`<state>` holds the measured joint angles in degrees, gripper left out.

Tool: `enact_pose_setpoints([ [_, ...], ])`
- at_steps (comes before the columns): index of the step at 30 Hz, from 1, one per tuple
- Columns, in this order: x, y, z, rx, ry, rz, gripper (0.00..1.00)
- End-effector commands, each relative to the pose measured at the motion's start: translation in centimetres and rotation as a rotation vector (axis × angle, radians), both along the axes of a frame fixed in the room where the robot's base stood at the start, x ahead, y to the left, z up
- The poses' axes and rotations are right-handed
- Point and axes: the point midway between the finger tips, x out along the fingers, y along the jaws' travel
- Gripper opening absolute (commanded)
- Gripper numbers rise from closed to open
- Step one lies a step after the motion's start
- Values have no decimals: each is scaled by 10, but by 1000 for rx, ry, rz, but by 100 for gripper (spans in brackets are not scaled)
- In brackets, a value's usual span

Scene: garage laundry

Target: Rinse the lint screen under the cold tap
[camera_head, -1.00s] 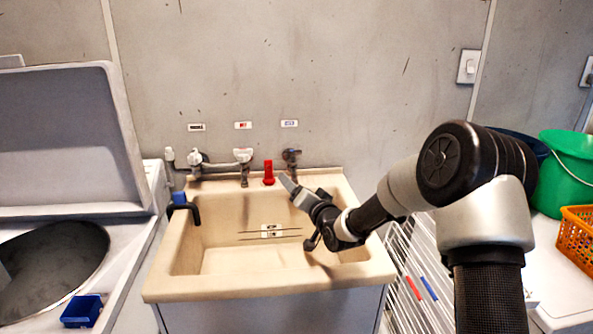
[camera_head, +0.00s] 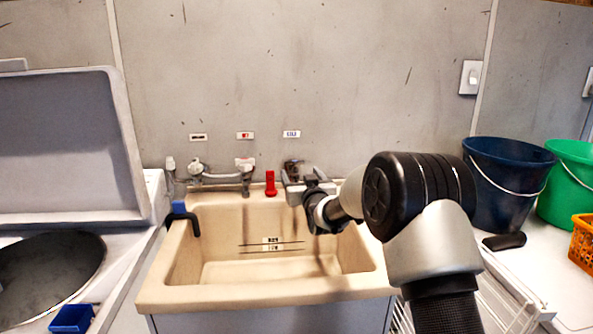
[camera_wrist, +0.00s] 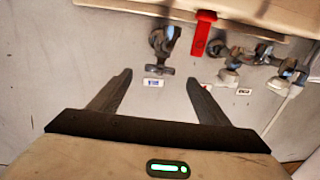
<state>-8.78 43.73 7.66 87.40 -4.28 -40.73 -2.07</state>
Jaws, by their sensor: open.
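The cold tap (camera_head: 292,168), under the blue-marked label (camera_head: 291,134), is on the wall above the right back of the beige sink (camera_head: 180,290). My gripper (camera_head: 295,186) is open and empty at this tap, partly covering it in the head view. In the wrist view, the cold tap (camera_wrist: 163,42) lies just beyond and between the open fingertips of my gripper (camera_wrist: 159,76). I cannot tell whether a finger touches it. I cannot make out a lint screen in either view.
A red upright piece (camera_head: 270,184) stands left of my gripper, beside the mixer taps (camera_head: 243,170). A blue-topped black piece (camera_head: 183,212) sits on the left rim. Blue (camera_head: 500,190) and green (camera_head: 570,185) buckets stand right. The basin middle looks clear.

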Motion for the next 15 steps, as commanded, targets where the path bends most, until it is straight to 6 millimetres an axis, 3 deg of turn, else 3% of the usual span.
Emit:
enact_pose_setpoints([
  [6,38,12,-2,0,0,1,70],
  [15,58,19,-1,1,1,1,70],
])
